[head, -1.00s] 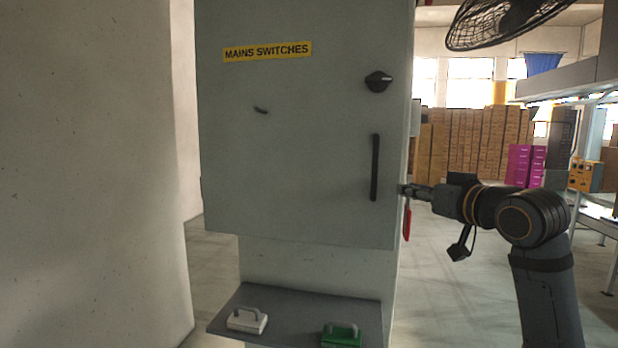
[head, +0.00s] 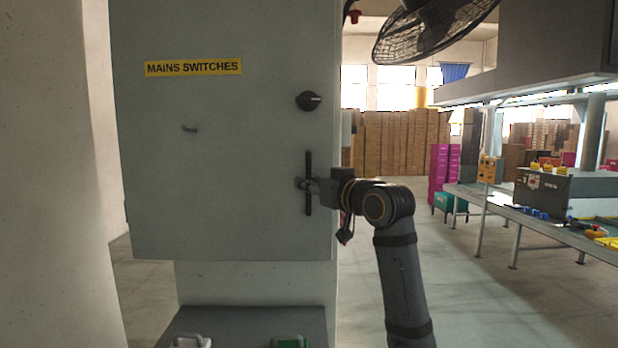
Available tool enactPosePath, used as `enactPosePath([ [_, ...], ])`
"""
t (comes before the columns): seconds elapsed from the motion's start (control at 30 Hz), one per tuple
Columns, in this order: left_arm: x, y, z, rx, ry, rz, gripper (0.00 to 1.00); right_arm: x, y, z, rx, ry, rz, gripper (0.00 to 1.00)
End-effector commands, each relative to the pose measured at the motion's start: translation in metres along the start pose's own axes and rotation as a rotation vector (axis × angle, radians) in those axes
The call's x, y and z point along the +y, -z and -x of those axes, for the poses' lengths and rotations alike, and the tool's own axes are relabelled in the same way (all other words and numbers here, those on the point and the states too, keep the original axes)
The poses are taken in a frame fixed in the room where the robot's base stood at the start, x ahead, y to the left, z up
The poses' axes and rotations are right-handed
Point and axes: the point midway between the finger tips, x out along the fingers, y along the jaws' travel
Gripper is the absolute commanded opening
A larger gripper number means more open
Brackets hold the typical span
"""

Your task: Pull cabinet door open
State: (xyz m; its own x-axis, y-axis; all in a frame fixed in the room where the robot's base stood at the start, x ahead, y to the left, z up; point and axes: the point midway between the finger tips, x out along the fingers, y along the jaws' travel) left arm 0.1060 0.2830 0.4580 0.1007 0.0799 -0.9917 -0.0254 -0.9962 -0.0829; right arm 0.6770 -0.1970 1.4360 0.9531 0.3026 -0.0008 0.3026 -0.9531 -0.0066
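The grey cabinet door (head: 225,190) fills the left middle of the head view and looks shut. It carries a yellow "MAINS SWITCHES" label (head: 193,67), a black rotary knob (head: 309,101) and a dark vertical bar handle (head: 308,165) near its right edge. My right gripper (head: 302,184) reaches in from the right, with its fingertips at the lower half of the handle. The fingers overlap the bar, and I cannot tell whether they are closed on it. My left gripper is not in view.
Below the door is a grey shelf (head: 245,322) with a white padlock (head: 190,342) and a green padlock (head: 289,341). A pale wall (head: 50,180) stands close on the left. A workbench (head: 530,222) stands at right. The floor between is clear.

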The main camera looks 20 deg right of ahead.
Motion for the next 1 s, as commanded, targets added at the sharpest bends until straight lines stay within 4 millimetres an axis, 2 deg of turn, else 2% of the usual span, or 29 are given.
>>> enactPosePath([
  [0.27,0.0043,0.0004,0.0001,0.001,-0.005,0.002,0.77,0.0001,-0.0003,-0.0017,0.001,-0.001,0.001,0.20],
  [0.4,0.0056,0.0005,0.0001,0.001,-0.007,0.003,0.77,0.0001,-0.0003,-0.0016,0.001,0.000,0.000,0.01],
  [1.0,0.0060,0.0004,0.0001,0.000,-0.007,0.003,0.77,0.0004,-0.0006,-0.0015,0.000,-0.001,0.001,0.00],
])
